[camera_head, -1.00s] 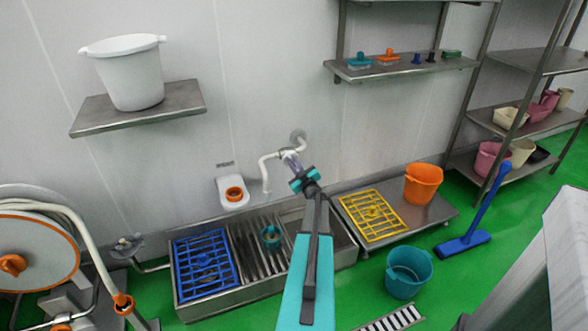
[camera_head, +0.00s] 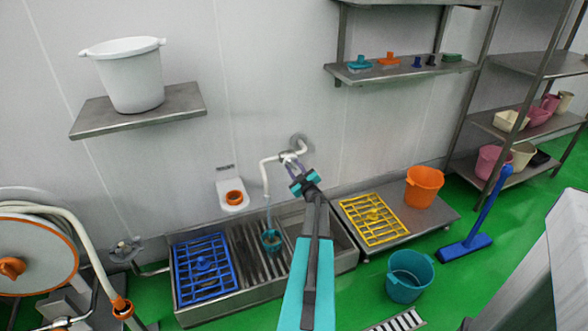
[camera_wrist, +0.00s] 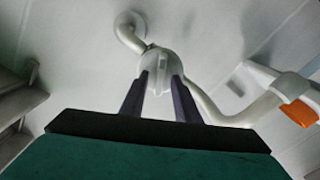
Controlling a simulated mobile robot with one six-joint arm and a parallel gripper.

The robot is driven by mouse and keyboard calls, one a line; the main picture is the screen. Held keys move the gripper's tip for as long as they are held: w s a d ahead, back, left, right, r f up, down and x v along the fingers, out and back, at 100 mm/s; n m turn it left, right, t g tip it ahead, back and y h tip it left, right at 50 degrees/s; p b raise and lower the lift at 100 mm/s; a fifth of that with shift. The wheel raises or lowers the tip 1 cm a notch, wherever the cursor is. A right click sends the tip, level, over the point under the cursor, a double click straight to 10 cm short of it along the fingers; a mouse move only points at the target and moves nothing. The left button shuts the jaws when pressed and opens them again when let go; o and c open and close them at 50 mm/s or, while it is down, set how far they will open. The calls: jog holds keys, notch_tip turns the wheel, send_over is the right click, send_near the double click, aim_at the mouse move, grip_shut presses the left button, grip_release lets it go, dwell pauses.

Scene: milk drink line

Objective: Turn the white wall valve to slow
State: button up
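The white wall valve (camera_head: 291,155) sits on a white pipe that comes out of the wall above the sink. In the wrist view, the valve body (camera_wrist: 160,66) with its narrow handle is straight ahead. My gripper (camera_head: 294,167) is just in front of the valve. In the wrist view, its two purple fingers (camera_wrist: 159,88) are apart, one on each side of the handle, with gaps showing; contact at the tips cannot be told. The spout (camera_head: 265,180) hangs left of the valve. A thin pale stream runs from it toward a small teal container (camera_head: 271,241) in the sink.
The steel sink (camera_head: 235,292) holds a blue grate (camera_head: 204,266). A yellow grate (camera_head: 372,221) and an orange bucket (camera_head: 423,187) stand on the steel table to the right. A white wall fixture (camera_head: 232,199) with an orange ring is left of the spout.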

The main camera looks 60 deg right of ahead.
jog(key=shift+s+a, duration=0.1)
jog(key=shift+s, duration=0.05)
jog(key=v, duration=1.3)
jog(key=shift+a, duration=0.2)
jog(key=shift+s, duration=0.1)
dwell(0.4)
